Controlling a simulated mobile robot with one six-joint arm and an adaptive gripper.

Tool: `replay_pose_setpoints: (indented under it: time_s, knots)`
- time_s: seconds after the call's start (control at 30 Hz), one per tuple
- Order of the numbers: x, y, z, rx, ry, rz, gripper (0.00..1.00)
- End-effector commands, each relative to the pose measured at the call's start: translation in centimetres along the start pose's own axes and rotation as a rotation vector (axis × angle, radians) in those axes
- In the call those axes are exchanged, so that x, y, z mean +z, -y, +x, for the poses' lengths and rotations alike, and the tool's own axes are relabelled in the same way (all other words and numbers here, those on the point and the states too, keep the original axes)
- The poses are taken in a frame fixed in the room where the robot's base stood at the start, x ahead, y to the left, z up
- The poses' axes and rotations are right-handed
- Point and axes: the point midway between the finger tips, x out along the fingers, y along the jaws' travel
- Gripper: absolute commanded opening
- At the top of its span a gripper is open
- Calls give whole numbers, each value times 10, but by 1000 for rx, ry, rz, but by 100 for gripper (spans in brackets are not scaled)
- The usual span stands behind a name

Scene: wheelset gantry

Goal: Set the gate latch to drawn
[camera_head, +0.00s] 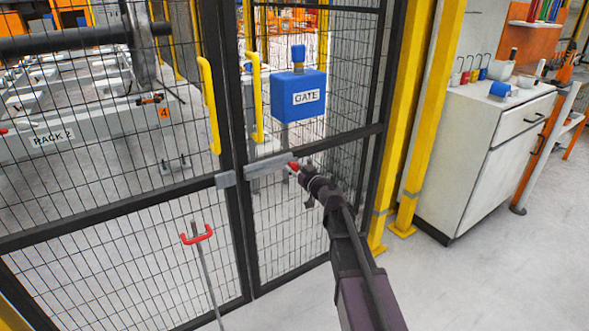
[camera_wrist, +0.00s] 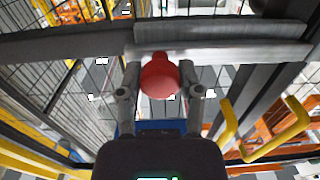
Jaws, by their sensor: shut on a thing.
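The gate latch (camera_head: 268,165) is a grey sliding bar on the black gate frame, with a red knob (camera_head: 293,166) at its right end. A short grey keeper piece (camera_head: 225,179) sits left of it, across the upright where the gate leaves meet. I cannot tell whether the bar reaches into the keeper. My gripper (camera_head: 302,172) is at the right end of the latch, shut on the red knob. In the wrist view the knob (camera_wrist: 160,77) sits between the two fingers, in front of the grey latch bar (camera_wrist: 225,50).
Yellow handles (camera_head: 208,105) stand on the gate above the latch. A blue box marked GATE (camera_head: 298,95) is up and right. A yellow post (camera_head: 415,120) and a white cabinet (camera_head: 480,150) are at the right. A red-handled rod (camera_head: 197,235) stands lower left. Floor at the right is clear.

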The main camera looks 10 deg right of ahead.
Motion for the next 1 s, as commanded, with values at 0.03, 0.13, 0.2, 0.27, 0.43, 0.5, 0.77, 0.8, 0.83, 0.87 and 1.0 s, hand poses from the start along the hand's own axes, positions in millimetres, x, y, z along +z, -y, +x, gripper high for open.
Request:
replay_pose_setpoints:
  time_s: [0.03, 0.13, 0.2, 0.27, 0.43, 0.5, 0.77, 0.8, 0.83, 0.87, 1.0]
  knots:
    - [0, -8, 1, 22, -1, 1, 0]
    - [0, -7, 2, 20, -1, 1, 0]
    - [0, -6, 2, 19, -1, 1, 53]
    - [0, -5, 3, 18, -1, 1, 71]
    - [0, 1, 4, 10, 0, 1, 82]
    - [0, 3, 4, 7, 0, 1, 82]
    - [0, 6, 1, 3, 0, 0, 82]
    - [0, 6, -1, 3, 0, 0, 82]
    - [0, 6, -3, 3, 0, 0, 82]
    - [0, 6, -6, 3, 0, 0, 82]
    - [0, 7, -21, 4, 0, 0, 82]
